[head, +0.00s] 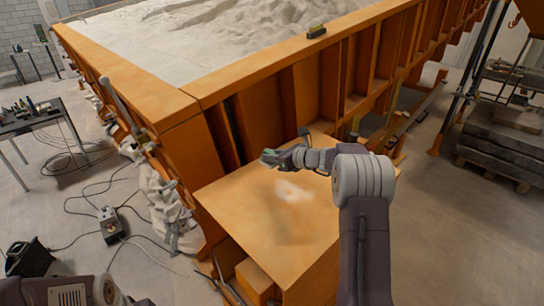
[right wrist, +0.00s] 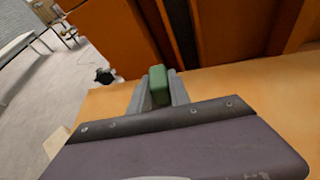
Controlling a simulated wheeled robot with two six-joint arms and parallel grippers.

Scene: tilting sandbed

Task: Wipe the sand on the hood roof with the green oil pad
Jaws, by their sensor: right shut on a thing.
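The hood roof (head: 235,200) is a flat orange panel at the foot of the big sandbed. My right gripper (head: 272,157) is over the back left part of the roof, beyond the sand patch. It is shut on the green oil pad (right wrist: 158,84), which stands between the fingers in the right wrist view. I cannot tell whether the pad touches the roof. My left arm shows only at the bottom left; its gripper is out of frame.
The orange sandbed wall (head: 270,88) with its ribs rises right behind the roof. A small dark block (head: 316,32) sits on its rim. Cables and a grey box (head: 110,225) lie on the floor at left. Stacked slabs (head: 505,145) stand at right.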

